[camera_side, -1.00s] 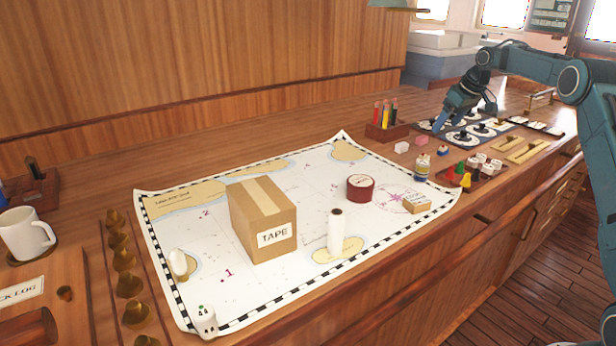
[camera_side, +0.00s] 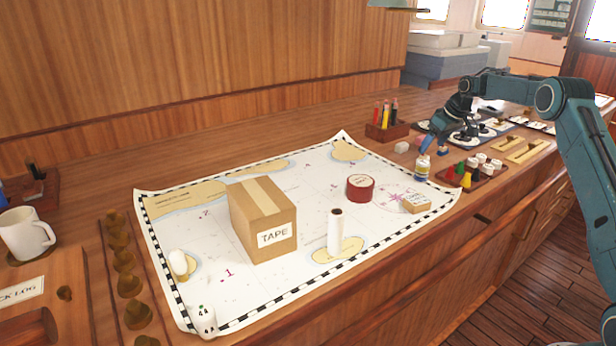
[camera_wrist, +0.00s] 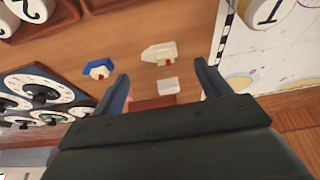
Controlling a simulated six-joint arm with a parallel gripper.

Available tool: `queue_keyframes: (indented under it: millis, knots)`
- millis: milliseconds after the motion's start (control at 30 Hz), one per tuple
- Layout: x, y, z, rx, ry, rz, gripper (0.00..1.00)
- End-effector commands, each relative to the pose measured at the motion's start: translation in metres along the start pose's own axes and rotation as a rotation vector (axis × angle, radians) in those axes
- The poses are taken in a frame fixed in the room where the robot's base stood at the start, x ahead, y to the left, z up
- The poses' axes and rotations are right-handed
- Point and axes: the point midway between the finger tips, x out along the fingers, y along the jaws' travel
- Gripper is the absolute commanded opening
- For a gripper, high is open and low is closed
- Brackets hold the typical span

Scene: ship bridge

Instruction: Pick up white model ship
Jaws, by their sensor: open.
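The white model ship (camera_wrist: 160,53) lies on the wooden counter in the wrist view, a small pale hull with a red detail. It is just beyond the fingertips of my gripper (camera_wrist: 162,70), roughly in line with the gap between them. My gripper is open and empty.
A blue-and-white model ship (camera_wrist: 99,70) lies left of the white one. A white block (camera_wrist: 168,86) sits between my fingers in view.

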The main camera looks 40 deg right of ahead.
Motion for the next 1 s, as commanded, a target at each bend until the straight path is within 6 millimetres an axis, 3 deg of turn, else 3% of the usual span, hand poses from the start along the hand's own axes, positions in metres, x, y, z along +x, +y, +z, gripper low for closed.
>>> queue_keyframes:
  millis: [433, 1000]
  knots:
    - [0.045, 0.0, -0.001, 0.0, -0.001, -0.001, 0.76]
    - [0.048, 0.0, -0.001, 0.0, 0.0, 0.0, 0.76]
